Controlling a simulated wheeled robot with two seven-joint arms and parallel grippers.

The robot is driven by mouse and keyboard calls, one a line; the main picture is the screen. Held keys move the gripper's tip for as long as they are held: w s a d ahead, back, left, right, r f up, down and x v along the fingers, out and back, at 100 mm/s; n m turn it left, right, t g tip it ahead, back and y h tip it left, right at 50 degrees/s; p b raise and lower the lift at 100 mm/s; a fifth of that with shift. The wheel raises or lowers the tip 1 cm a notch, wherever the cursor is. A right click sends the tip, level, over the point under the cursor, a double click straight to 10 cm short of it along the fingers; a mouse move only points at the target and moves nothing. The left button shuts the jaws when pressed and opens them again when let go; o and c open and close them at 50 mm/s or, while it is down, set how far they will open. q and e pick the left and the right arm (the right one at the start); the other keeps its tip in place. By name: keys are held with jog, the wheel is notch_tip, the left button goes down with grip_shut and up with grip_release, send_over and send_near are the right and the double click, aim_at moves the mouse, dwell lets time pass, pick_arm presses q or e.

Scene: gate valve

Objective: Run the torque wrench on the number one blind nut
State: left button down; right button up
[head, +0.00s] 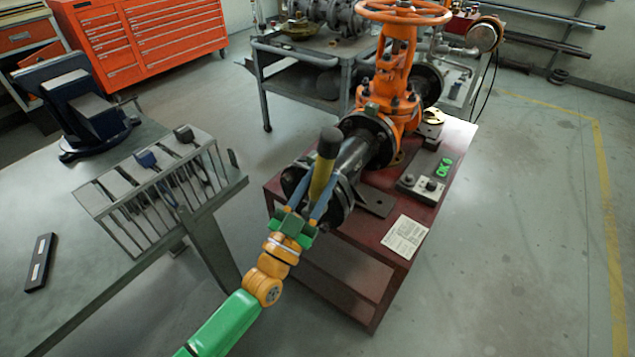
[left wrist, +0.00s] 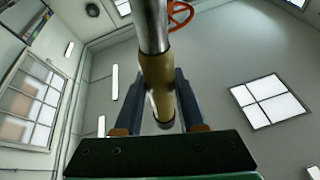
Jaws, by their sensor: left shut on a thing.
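My left gripper (head: 314,207) is shut on the yellow part of a torque wrench (head: 321,178), which stands near upright with a thick dark end on top. In the left wrist view the wrench (left wrist: 157,75) shows a tan grip between the two fingers (left wrist: 161,100) and a bright metal shaft above. The wrench is in front of the near flange end (head: 342,203) of the dark pipe (head: 357,153), and hides part of it. The number one blind nut cannot be made out, nor whether the wrench touches a nut. My right gripper is not in view.
The orange gate valve (head: 398,75) and pipe stand on a red bench (head: 387,258), with a control box (head: 421,188) and paper sheet (head: 405,237) on it. At left, a tool rack (head: 143,189) and vise (head: 85,105) are on a grey table (head: 95,262). Floor at right is clear.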

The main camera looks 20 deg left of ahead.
pick_arm(q)
jog(key=shift+w+d+r+b, duration=0.1)
jog(key=shift+w+d+b, duration=0.2)
jog(key=shift+w, duration=0.4)
jog(key=shift+w+d+b, duration=0.2)
jog(key=shift+w+b, duration=0.05)
jog(key=shift+w, duration=0.4)
jog(key=shift+w+d, duration=0.1)
jog(key=shift+w, duration=0.2)
dwell(0.7)
jog(key=shift+s+p, duration=0.2)
jog(key=shift+p, duration=0.1)
dwell(1.3)
